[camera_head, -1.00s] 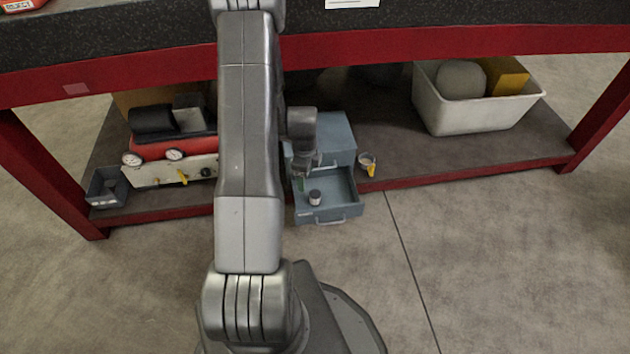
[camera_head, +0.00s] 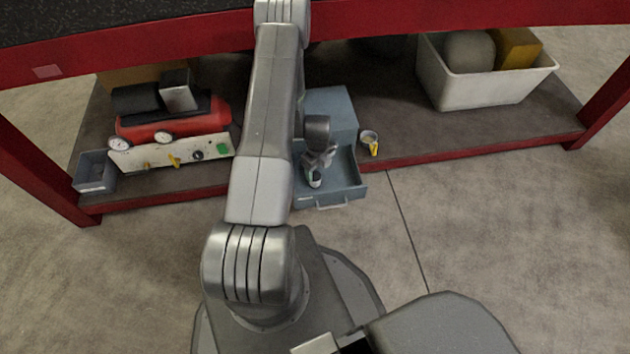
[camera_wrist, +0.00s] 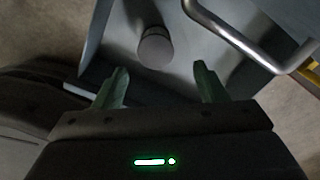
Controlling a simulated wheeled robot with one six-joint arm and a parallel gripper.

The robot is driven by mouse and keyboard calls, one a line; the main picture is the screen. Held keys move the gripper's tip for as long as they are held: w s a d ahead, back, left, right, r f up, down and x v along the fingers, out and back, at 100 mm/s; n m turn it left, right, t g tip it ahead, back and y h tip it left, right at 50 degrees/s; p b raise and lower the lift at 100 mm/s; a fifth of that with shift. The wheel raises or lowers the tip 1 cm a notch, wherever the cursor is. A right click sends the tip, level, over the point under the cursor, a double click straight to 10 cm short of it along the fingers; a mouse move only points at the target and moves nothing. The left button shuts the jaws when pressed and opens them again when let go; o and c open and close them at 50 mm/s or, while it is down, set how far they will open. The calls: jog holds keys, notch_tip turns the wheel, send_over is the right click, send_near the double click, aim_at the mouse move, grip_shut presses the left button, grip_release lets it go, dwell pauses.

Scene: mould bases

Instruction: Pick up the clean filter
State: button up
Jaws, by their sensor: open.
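The filter, a small grey cylinder with a lighter flat top (camera_wrist: 155,45), stands inside an open blue-grey drawer (camera_head: 345,186). In the head view the filter (camera_head: 315,180) shows as a pale spot just below my gripper, partly covered by it. My gripper (camera_wrist: 158,88) is open and empty in the wrist view, its two greenish fingers apart. The filter lies beyond the fingertips, roughly midway between them, not clasped. I cannot tell from its surface whether it is clean.
The drawer's bar handle (camera_wrist: 245,45) and walls are close to the fingers. The drawer cabinet (camera_head: 330,108) stands on the lower shelf. A small cup with a yellow part (camera_head: 370,142) is right of it. A red compressor (camera_head: 175,122) and white bin (camera_head: 480,85) stand farther off.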

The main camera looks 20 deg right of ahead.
aim_at(315, 176)
jog(key=shift+w+a+f+b, duration=0.1)
jog(key=shift+f+b, duration=0.2)
jog(key=shift+f, duration=0.6)
jog(key=shift+w+a+f+b, duration=0.15)
jog(key=shift+f+b, duration=0.15)
jog(key=shift+f, duration=0.65)
jog(key=shift+w+a+f+b, duration=0.1)
jog(key=shift+f+b, duration=0.2)
jog(key=shift+f, duration=0.6)
jog(key=shift+r, duration=0.1)
jog(key=c, duration=1.1)
